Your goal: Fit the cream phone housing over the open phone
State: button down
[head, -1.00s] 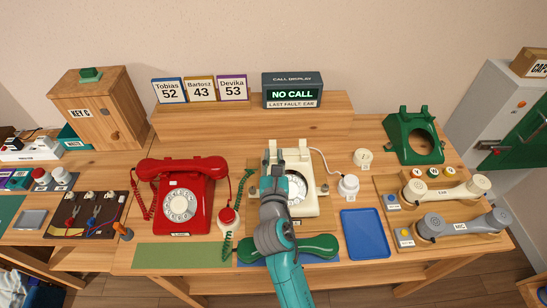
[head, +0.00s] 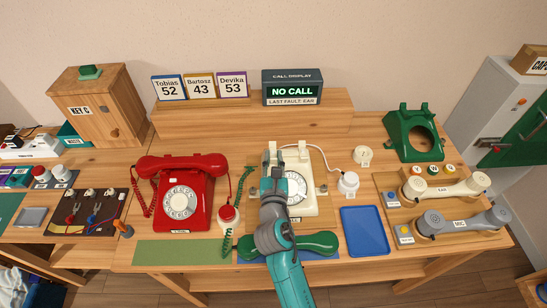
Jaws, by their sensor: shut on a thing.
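The cream phone housing (head: 310,201) is at the middle of the table, with a dial showing through it. It seems to sit over the phone's place between small knobs on a wooden base; the open phone itself is hidden under it. Whether it is fully seated I cannot tell.
A red dial phone (head: 182,198) stands to the left. A green handset (head: 315,243) lies in front, under my arm. A blue tray (head: 364,232), a green housing (head: 414,134) and cream and grey handsets are to the right. A white cord runs behind.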

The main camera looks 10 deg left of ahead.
jog(key=c, duration=0.9)
grip_release()
jog(key=shift+c, duration=0.2)
jog(key=v, duration=1.2)
jog(key=shift+f, duration=0.1)
jog(key=shift+s, duration=0.15)
